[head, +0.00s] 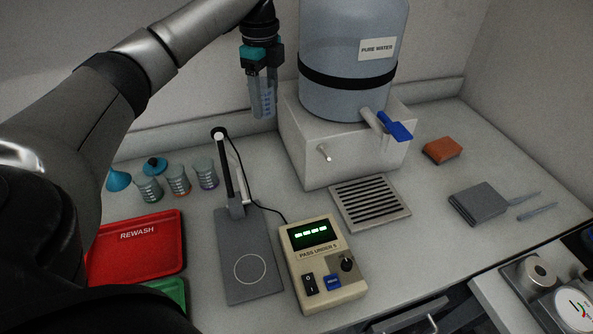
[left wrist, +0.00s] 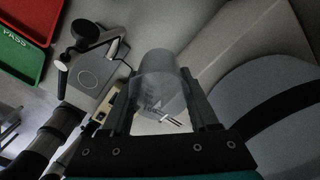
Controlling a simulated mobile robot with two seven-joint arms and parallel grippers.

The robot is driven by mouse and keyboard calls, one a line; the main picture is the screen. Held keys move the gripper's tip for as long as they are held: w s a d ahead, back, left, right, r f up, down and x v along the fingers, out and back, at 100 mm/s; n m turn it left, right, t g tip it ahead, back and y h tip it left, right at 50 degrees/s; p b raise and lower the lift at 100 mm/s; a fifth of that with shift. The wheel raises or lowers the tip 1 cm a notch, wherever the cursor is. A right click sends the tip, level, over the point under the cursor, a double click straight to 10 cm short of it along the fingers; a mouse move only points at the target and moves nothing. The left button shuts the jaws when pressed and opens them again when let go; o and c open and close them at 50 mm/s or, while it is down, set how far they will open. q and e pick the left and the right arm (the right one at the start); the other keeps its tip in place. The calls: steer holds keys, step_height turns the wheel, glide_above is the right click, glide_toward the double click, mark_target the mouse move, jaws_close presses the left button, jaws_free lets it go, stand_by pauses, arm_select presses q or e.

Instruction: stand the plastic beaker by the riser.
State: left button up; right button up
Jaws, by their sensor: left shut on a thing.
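The plastic beaker (head: 264,103) is clear with blue markings. My left gripper (head: 263,86) is shut on it and holds it up in the air, roughly upright, just left of the riser. In the left wrist view the beaker (left wrist: 161,80) sits between the fingers of my left gripper (left wrist: 164,108). The counter beneath it shows no contact. My right gripper is not in view.
A probe stand (head: 240,260), a meter box (head: 322,262) and a drain grate (head: 370,203) stand in front of the riser. Several small beakers (head: 178,181) and a red rewash tray (head: 135,248) lie left. An orange sponge (head: 442,150) lies right.

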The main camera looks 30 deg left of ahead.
mark_target(271, 176)
arm_select(q)
step_height(271, 176, down, 20)
steer(key=b, duration=0.3)
steer(key=shift+a+b, duration=0.15)
steer(key=shift+b, duration=0.25)
steer(key=shift+f, duration=0.1)
steer(key=o, duration=1.4)
step_height(271, 176, up, 12)
steer(key=p, duration=0.2)
steer(key=shift+r+p, duration=0.2)
steer(key=shift+p, duration=0.1)
